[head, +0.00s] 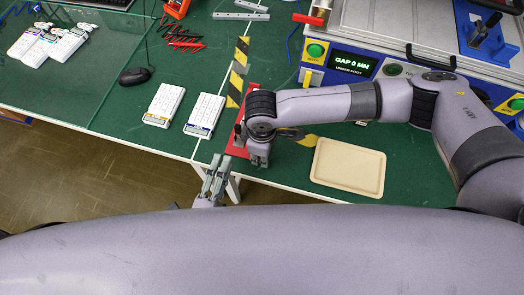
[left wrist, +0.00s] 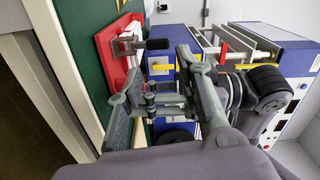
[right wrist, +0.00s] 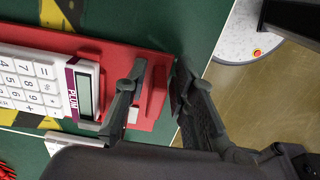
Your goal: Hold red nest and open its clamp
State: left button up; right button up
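The red nest (head: 229,128) lies near the table's front edge, partly covered by my right arm in the head view. The right wrist view shows the nest (right wrist: 116,47) holding a white keypad (right wrist: 40,84) marked PLUM. My right gripper (right wrist: 160,64) is at the nest's end, its fingers on either side of a raised red tab (right wrist: 155,92); whether they press on it is unclear. My left gripper (head: 217,165) is open and empty in front of the table edge. The left wrist view shows the nest (left wrist: 106,45) beyond its fingers.
Two white keypads (head: 163,104) (head: 204,113) lie left of the nest. A beige tray (head: 348,168) lies to its right. A black mouse (head: 134,76) and red leads (head: 180,36) lie further left.

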grip_shut()
dwell(0.3)
pick_arm(q)
jog(key=shift+c, duration=0.4)
